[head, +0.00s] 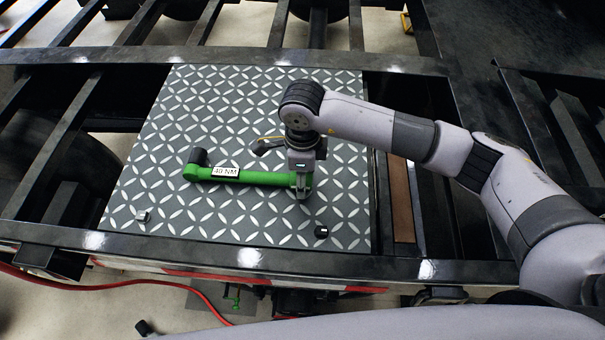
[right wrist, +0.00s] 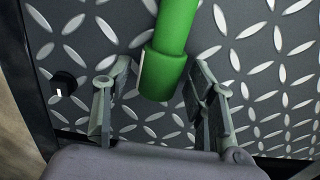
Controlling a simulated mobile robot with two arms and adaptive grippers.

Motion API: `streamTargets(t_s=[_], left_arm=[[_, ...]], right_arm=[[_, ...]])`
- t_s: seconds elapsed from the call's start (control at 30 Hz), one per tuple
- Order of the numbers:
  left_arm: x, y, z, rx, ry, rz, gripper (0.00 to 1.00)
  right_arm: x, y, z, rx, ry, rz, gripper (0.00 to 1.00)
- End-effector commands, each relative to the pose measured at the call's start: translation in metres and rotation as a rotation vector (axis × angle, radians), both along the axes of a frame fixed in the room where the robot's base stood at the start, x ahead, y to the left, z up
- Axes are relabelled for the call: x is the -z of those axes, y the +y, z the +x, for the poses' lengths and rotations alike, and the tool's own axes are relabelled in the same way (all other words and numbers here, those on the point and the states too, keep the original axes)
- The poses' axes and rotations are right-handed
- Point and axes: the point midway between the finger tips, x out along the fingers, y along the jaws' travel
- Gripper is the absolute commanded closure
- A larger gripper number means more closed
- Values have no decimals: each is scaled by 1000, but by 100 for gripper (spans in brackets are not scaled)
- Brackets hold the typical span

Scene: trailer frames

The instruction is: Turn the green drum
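No green drum shows in either view. A green tool (head: 240,176), a long bar with a dark upright cylinder at its left end and a white label ending in "NM", lies on the patterned metal plate (head: 190,110). My right gripper (head: 301,188) is over the tool's right end. In the right wrist view its two fingers (right wrist: 160,105) stand apart on either side of the tool's green end (right wrist: 163,72). Gaps show on both sides, so it is open and not gripping. My left gripper is not in view.
Dark frame beams (head: 420,268) surround the plate. Small dark and metal fittings, such as the black one (head: 321,231), stand near its front corners. A red hose (head: 120,284) runs below at the left. The plate's left part is mostly clear.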

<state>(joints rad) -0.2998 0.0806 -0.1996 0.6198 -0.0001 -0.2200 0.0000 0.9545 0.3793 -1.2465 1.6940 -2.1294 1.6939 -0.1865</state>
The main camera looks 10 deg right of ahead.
Motion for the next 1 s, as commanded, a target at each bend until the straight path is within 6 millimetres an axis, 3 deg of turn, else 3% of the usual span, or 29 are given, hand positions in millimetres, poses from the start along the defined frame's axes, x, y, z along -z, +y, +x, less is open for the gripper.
streamTargets(t_s=[0.63, 1.0], left_arm=[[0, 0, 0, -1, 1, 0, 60], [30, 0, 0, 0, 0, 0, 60]], right_arm=[[-1, 0, 0, 0, 0, 0, 94], [5, -1, 5, 3, 175, 32, 94]])
